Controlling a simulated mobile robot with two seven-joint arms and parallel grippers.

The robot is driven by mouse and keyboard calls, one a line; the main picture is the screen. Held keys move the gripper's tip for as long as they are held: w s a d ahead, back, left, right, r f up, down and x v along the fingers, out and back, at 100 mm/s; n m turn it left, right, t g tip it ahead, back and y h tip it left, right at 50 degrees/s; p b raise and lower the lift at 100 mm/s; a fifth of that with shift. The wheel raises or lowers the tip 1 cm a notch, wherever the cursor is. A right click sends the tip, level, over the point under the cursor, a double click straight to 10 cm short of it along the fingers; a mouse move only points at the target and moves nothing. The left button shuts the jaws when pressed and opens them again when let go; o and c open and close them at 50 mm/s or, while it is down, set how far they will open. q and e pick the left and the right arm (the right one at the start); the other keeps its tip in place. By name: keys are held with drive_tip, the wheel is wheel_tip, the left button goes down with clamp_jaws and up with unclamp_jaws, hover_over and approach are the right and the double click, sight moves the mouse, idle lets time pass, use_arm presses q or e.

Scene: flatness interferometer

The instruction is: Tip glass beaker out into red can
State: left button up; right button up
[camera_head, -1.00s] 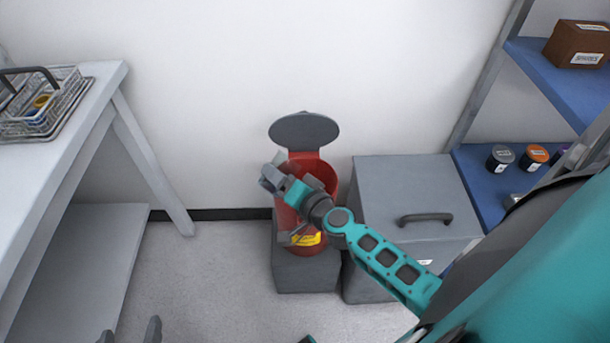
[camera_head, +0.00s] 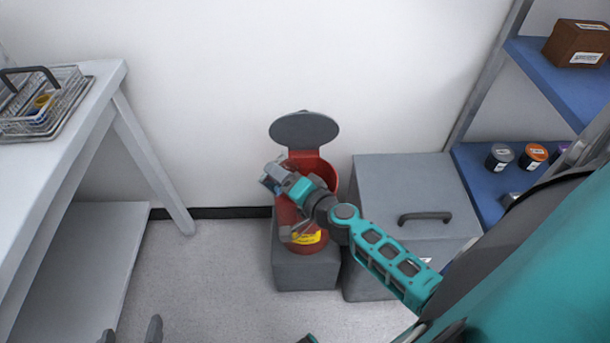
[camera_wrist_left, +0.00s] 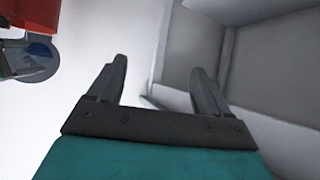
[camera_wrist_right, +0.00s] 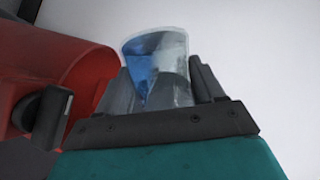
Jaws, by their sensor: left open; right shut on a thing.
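The red can (camera_head: 323,170) stands on a grey block with its dark round lid raised at the back. My right gripper (camera_head: 271,180) is over the left part of the can's mouth. In the right wrist view, my right gripper (camera_wrist_right: 160,95) is shut on the clear glass beaker (camera_wrist_right: 158,62), which looks bluish inside. The red can (camera_wrist_right: 75,75) is to the left of the beaker there. In the head view the beaker is small and mostly hidden by the gripper. My left gripper (camera_head: 131,332) is open and empty at the bottom left; it also shows in the left wrist view (camera_wrist_left: 158,80).
A white table (camera_head: 95,95) with a wire basket (camera_head: 45,110) stands at the left. A grey cabinet (camera_head: 400,185) with a handle is right of the can. Blue shelves (camera_head: 555,85) hold a brown box and small jars. The floor left of the can is clear.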

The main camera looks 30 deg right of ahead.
drive_tip(key=shift+d+r+p, duration=0.15)
drive_tip(key=shift+d+p, duration=0.05)
drive_tip(key=shift+p, duration=0.1)
use_arm(q)
drive_tip(key=shift+a+r, duration=0.1)
drive_tip(key=shift+a, duration=0.05)
drive_tip(key=shift+r, duration=0.1)
use_arm(e)
drive_tip(key=shift+w+d+m, duration=0.1)
drive_tip(key=shift+d+m, duration=0.1)
drive_tip(key=shift+m, duration=0.2)
use_arm(q)
drive_tip(key=shift+s+a+p, duration=0.2)
drive_tip(key=shift+s+p, duration=0.05)
drive_tip(key=shift+p, duration=0.25)
use_arm(e)
drive_tip(key=shift+d+r, duration=0.15)
drive_tip(key=shift+d, duration=0.15)
use_arm(q)
drive_tip(key=shift+a+r+p, duration=0.1)
drive_tip(key=shift+r+p, duration=0.15)
drive_tip(key=shift+p, duration=0.1)
use_arm(e)
drive_tip(key=shift+w+d+r+m+y, duration=0.15)
drive_tip(key=shift+d+m+y, duration=0.15)
drive_tip(key=shift+m, duration=0.1)
use_arm(q)
drive_tip(key=shift+f, duration=0.15)
use_arm(e)
drive_tip(key=shift+a, duration=0.15)
